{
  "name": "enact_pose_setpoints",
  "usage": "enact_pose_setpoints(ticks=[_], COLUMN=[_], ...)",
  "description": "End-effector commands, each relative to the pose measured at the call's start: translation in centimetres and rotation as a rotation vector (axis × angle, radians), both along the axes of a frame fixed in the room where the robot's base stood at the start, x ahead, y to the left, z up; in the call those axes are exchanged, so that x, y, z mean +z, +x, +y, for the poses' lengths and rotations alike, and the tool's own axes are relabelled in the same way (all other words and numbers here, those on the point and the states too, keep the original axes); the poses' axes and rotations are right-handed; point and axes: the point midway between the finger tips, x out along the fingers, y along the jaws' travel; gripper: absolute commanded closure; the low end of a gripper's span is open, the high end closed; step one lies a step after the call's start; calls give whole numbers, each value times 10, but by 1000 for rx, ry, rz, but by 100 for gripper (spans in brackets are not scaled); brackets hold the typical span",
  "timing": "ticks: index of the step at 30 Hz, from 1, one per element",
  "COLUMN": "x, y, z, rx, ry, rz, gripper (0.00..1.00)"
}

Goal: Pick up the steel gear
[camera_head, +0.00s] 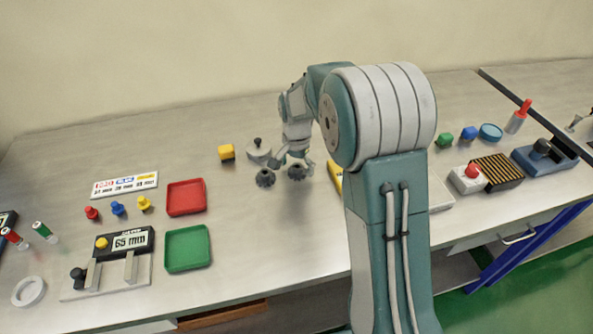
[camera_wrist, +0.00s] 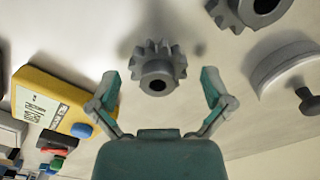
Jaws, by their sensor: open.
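Two dark grey toothed gears sit on the steel bench; I cannot tell their metals apart. The right gear (camera_head: 297,173) lies below my gripper (camera_head: 295,163); the left gear (camera_head: 265,178) is a short way to its left. In the wrist view, my gripper (camera_wrist: 161,85) is open, with one finger on each side of the near gear (camera_wrist: 157,68), which shows a dark centre hole. The fingers appear apart from it. The other gear (camera_wrist: 248,10) is at the upper right, cut by the frame edge, outside the fingers.
A round grey lid with a knob (camera_head: 259,152) stands just behind the gears, also at the right in the wrist view (camera_wrist: 288,72). A yellow device (camera_wrist: 52,100) lies on the other side. Red (camera_head: 186,197) and green trays are front left.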

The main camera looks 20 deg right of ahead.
Motion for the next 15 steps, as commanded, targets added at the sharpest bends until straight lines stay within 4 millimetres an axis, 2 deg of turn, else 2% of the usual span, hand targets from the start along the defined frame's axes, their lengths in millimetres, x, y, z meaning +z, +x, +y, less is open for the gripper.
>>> enact_pose_setpoints(ticks=[5,6,7,8,9,11,12,15], x=[0,0,0,0,0,0,0,0], y=[0,0,0,0,0,0,0,0], z=[0,0,0,0,0,0,0,0], rx=[0,0,0,0,0,0,0,0], ry=[0,0,0,0,0,0,0,0], rz=[0,0,0,0,0,0,0,-1], gripper=[0,9,22,36,53,80,87,87])
